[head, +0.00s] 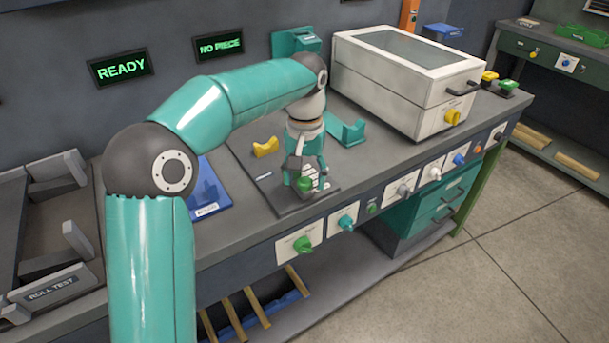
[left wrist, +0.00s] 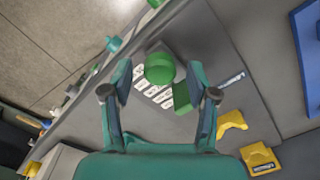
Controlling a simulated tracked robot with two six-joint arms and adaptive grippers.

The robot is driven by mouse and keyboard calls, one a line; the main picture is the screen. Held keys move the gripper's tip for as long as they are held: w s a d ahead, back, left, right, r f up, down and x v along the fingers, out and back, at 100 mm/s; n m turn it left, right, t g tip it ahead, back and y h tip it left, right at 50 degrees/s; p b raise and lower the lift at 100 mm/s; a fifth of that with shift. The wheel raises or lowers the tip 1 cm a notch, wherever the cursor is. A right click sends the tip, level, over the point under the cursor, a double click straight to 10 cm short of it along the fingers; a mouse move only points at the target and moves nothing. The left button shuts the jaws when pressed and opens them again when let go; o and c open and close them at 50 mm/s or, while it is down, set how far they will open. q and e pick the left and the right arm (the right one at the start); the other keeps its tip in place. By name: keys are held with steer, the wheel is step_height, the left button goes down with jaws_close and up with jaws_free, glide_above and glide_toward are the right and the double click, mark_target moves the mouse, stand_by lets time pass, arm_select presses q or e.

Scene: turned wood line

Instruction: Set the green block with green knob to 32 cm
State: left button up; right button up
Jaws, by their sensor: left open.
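The green knob (head: 304,184) sits at the front end of a grey plate on the bench. In the left wrist view the round green knob (left wrist: 159,68) shows from above, with a green block part (left wrist: 182,97) beside it. White scale labels (left wrist: 150,90) lie along the plate, too small to read. My left gripper (head: 303,172) points down over the knob. In the left wrist view its open fingers (left wrist: 160,85) stand either side of the knob's near edge, with no clear contact. My right gripper is not in view.
A yellow cradle (head: 265,147) and a teal bracket (head: 346,131) stand behind. A blue holder (head: 208,190) is left, a white lidded box (head: 405,80) right. Another green knob (head: 303,244) is on the bench front. Screens read "READY" (head: 121,68) and "NO PIECE" (head: 219,46).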

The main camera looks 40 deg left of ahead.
mark_target(296, 181)
arm_select(q)
jaws_close()
steer(key=shift+a+r, duration=0.1)
steer(key=a+p, duration=0.1)
steer(key=w+a+p, duration=0.1)
steer(key=a+p, duration=0.1)
steer(key=shift+w+a, duration=0.3)
jaws_free()
